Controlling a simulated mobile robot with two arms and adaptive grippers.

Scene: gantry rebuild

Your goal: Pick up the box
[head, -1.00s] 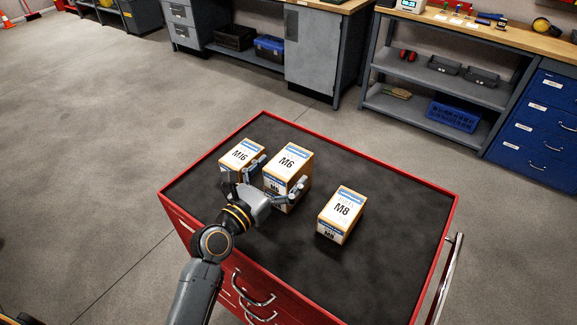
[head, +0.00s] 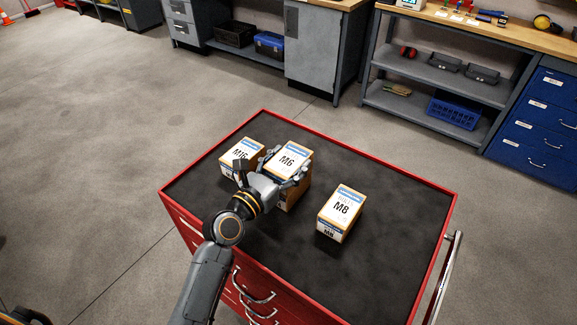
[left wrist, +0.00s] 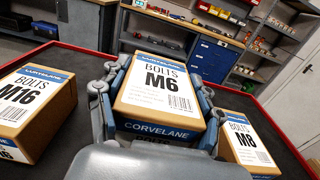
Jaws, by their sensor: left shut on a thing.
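Three tan bolt boxes with white and blue labels stand on the dark top of a red tool cart (head: 400,262). The M6 box (head: 288,160) is in the middle, the M16 box (head: 241,155) to its left and the M8 box (head: 341,211) to its right. My left gripper (head: 284,178) is shut on the M6 box, with a finger on each side of it. The left wrist view shows the M6 box (left wrist: 160,88) between the fingers, with the M16 box (left wrist: 36,105) and the M8 box (left wrist: 247,145) apart on either side. The right gripper is out of view.
The cart top is clear in front of and right of the M8 box. A workbench with a grey cabinet (head: 313,45), a shelf unit with a blue crate (head: 453,113) and blue drawers (head: 540,120) stand behind, across open floor.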

